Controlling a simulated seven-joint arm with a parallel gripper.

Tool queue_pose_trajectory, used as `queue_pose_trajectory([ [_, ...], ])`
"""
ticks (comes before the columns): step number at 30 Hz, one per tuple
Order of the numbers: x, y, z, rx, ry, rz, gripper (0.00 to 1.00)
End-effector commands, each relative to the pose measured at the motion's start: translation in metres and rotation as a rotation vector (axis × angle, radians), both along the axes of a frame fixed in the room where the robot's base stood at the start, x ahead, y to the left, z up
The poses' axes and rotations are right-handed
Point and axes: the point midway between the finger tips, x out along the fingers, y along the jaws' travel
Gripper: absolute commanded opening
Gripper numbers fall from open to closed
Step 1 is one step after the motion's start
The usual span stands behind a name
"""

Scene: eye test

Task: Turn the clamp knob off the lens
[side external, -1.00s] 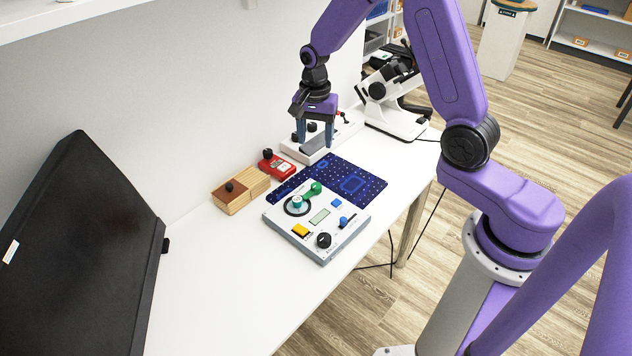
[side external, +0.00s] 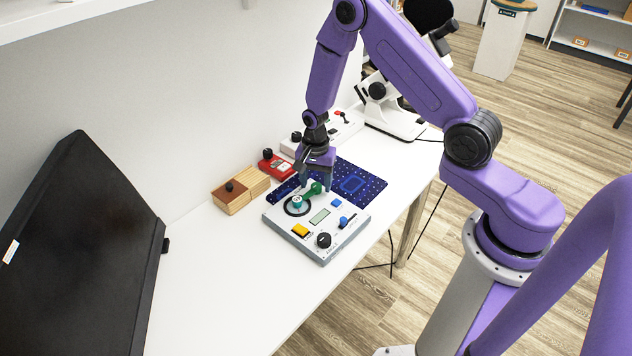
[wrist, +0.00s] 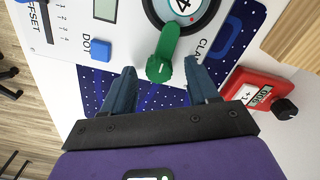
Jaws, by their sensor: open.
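The green clamp knob (wrist: 160,68) is the round end of a green arm that reaches the dark rim of the lens (wrist: 182,8). In the side view, the green knob (side external: 313,188) is beside the teal-topped lens (side external: 297,202) on the grey panel (side external: 283,224). My gripper (wrist: 159,72) is open, with one finger on either side of the knob. A finger partly hides the knob in the side view. I cannot tell whether they touch.
The panel also holds a blue button (wrist: 101,50), a yellow button (side external: 300,230) and a black knob (side external: 323,240). A blue patterned mat (side external: 362,181) lies behind it. A red box (side external: 277,166) and a wooden box (side external: 240,190) stand close by.

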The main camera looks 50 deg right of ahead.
Motion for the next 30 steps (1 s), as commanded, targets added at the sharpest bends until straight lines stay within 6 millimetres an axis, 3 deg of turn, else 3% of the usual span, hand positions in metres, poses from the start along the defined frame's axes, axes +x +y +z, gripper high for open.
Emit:
queue_pose_trajectory([
  [12,0.0003,-0.0002,-0.0057,0.0,-0.001,0.0,0.56],
  [17,0.0001,-0.0002,-0.0056,0.0,-0.001,0.0,0.04],
  [30,0.0,0.0003,-0.0054,0.0,0.0,0.039,0.03],
])
